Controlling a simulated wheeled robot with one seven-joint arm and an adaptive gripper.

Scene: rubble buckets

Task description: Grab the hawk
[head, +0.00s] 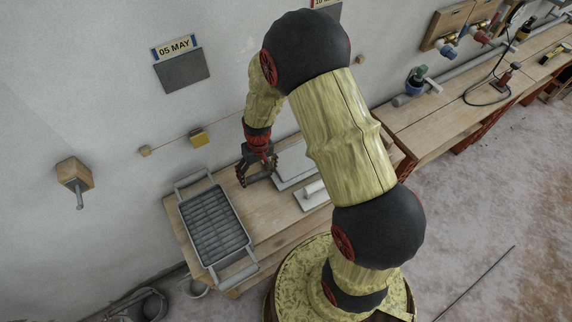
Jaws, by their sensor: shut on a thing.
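The hawk (296,165) is a pale flat board on the wooden bench, partly hidden behind my arm. My gripper (257,176) is at the left edge of the hawk, just above the bench, with its fingers pointing down. It is shut on what appears to be the hawk. The exact contact between the fingers and the hawk is too small to see clearly.
A white float with a handle (312,193) lies in front of the hawk. A grey ribbed tray (213,224) with raised handles is at the bench's left end. A second bench (440,122) with tools stands at upper right. Buckets (150,303) are on the floor, lower left.

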